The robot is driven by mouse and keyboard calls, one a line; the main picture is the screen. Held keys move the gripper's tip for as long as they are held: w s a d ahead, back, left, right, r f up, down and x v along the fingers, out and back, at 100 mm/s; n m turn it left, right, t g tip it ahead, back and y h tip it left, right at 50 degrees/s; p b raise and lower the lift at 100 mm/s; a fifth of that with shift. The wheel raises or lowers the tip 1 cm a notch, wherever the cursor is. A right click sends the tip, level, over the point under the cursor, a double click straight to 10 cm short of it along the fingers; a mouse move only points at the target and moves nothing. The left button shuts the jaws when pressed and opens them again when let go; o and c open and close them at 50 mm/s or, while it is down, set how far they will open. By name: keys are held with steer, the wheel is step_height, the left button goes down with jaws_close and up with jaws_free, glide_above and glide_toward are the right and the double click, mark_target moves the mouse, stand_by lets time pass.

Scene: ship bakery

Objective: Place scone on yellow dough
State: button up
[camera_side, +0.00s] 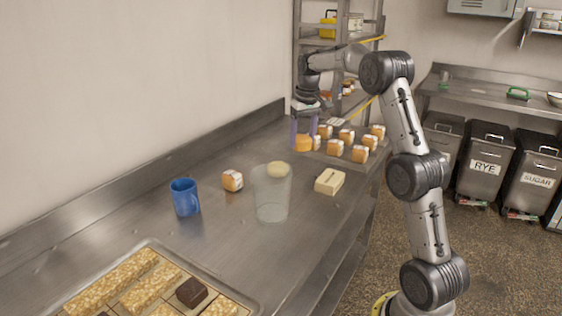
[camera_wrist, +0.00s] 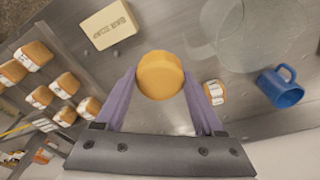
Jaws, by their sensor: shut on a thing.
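My gripper (camera_side: 304,136) is shut on a round, smooth orange-yellow piece, the scone (camera_wrist: 160,75), and holds it between its purple fingers. In the side view the scone (camera_side: 303,143) hangs by the near-left end of a tray of wrapped loaves; its height above the counter is hard to tell. A pale yellow rounded lump, apparently the yellow dough (camera_side: 278,168), shows at the upper part of a clear glass (camera_side: 271,200) in the middle of the counter. Whether it is in or behind the glass is unclear. The wrist view does not show the dough.
A blue mug (camera_side: 185,197), a wrapped loaf (camera_side: 232,181) and a cream soap bar (camera_side: 330,181) stand around the glass. Several wrapped loaves (camera_side: 360,154) sit behind. A tray of bars (camera_side: 245,305) lies at the front. Metal shelving (camera_side: 298,60) rises behind my gripper.

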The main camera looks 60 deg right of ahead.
steer(key=shift+w+d+f, duration=1.2)
steer(key=shift+w+f, duration=0.35)
steer(key=shift+w, duration=0.2)
steer(key=shift+w+d+f, duration=1.2)
steer(key=shift+w+f, duration=0.4)
steer(key=shift+w, duration=0.1)
steer(key=shift+w+d+f, duration=1.2)
steer(key=shift+w+f, duration=0.35)
steer(key=shift+w, duration=0.2)
steer(key=shift+f, duration=1.6)
steer(key=shift+f, duration=0.15)
steer(key=o, duration=1.4)
steer(key=shift+c, duration=0.2)
